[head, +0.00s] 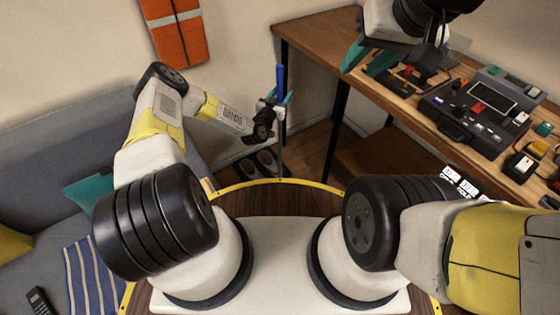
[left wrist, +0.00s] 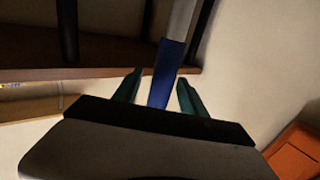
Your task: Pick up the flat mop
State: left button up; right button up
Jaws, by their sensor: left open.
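The flat mop's upright pole (head: 281,150) with a blue grip (head: 281,82) stands beside the table's left end. My left gripper (head: 279,98) is open at the lower part of the blue grip. In the left wrist view the blue grip (left wrist: 166,72) lies between the two green fingers (left wrist: 157,95), with a gap on each side. My right gripper (head: 369,62) is over the table's left part, its teal fingers apart and nothing visible between them.
The wooden table (head: 312,38) holds a dark device with a screen (head: 492,96) and several small parts. A grey sofa (head: 60,120) is on the left, with a striped cloth (head: 88,275) and a remote (head: 40,300).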

pick_arm(q)
jog(key=shift+w+d, duration=0.25)
jog(key=shift+w, duration=0.35)
grip_shut()
jog(key=shift+r, duration=0.2)
jog(key=s+r, duration=0.2)
jog(key=s, duration=0.6)
jog(key=s+d+r, duration=0.1)
jog(key=s+r, duration=0.1)
jog(key=s, duration=0.6)
jog(key=shift+d+r, duration=0.15)
jog(key=shift+r, duration=0.2)
jog(key=c, duration=0.6)
grip_release()
grip_shut()
